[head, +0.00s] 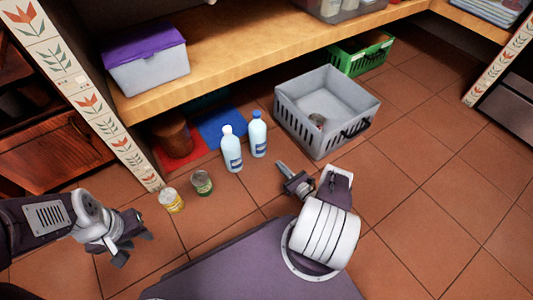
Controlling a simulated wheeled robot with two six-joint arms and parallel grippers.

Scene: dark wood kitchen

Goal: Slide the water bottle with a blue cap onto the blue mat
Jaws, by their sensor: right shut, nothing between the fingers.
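The water bottle with a blue cap (257,137) stands upright on the tiled floor, just right of a similar bottle with a white cap (232,152). The blue mat (210,134) lies flat behind and to the left of the bottles, partly under the shelf. My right gripper (281,166) is shut and empty, low in front of the blue-capped bottle and a little to its right, apart from it. My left gripper (136,250) is open and empty at the lower left, far from the bottles.
A grey crate (290,118) with a can inside stands right of the bottles. A brown pot (172,136) sits on a red mat (188,161). The floor at right is clear.

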